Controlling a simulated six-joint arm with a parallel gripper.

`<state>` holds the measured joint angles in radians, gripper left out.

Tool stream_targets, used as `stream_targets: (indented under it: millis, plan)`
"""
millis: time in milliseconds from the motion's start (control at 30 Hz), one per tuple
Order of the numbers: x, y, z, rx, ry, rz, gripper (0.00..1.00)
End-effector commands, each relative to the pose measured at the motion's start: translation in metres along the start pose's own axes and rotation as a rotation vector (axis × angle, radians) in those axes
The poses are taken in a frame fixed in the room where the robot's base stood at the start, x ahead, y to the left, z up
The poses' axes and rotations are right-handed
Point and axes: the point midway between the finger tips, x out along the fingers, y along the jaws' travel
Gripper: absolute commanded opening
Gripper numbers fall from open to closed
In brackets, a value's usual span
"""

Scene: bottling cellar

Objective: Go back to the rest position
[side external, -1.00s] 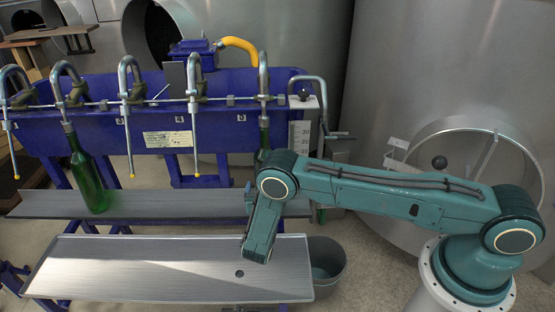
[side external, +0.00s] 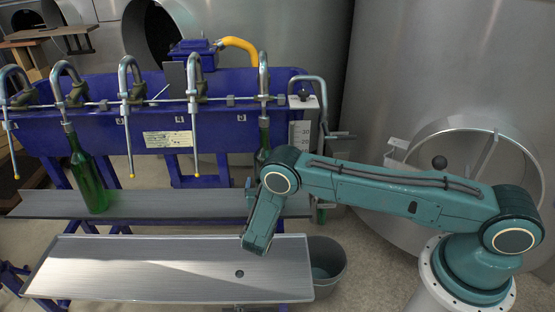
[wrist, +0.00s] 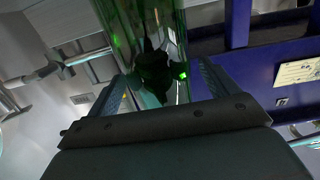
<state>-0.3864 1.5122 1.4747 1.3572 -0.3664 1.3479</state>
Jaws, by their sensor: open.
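My gripper (wrist: 162,84) is open in the wrist view, with one dark finger on each side of a green bottle (wrist: 140,22). The bottle is close in front of or between the fingers; I cannot tell whether they touch it. In the side view this bottle (side external: 264,135) stands upright under the rightmost filling spout, and my arm hides its lower part. In that view my gripper is mostly hidden behind my arm, with only a small teal piece showing at its left.
Another green bottle (side external: 88,183) stands under a left spout on the grey shelf (side external: 160,203). The blue filler (side external: 110,125) has several hanging spouts. A grey bucket (side external: 328,262) stands beside the tray; a steel tank (side external: 430,70) is behind.

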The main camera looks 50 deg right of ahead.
Motion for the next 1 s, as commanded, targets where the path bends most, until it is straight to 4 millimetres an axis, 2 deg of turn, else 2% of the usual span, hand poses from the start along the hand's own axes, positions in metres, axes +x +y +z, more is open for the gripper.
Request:
stream_targets:
  millis: [400, 800, 1000]
  plan:
    - [0.012, 0.0, 0.0, 0.001, 0.001, 0.0, 0.86]
    - [0.014, 0.0, 0.0, -0.001, 0.0, 0.0, 0.86]
    - [0.014, 0.0, 0.0, 0.0, 0.0, 0.0, 0.47]
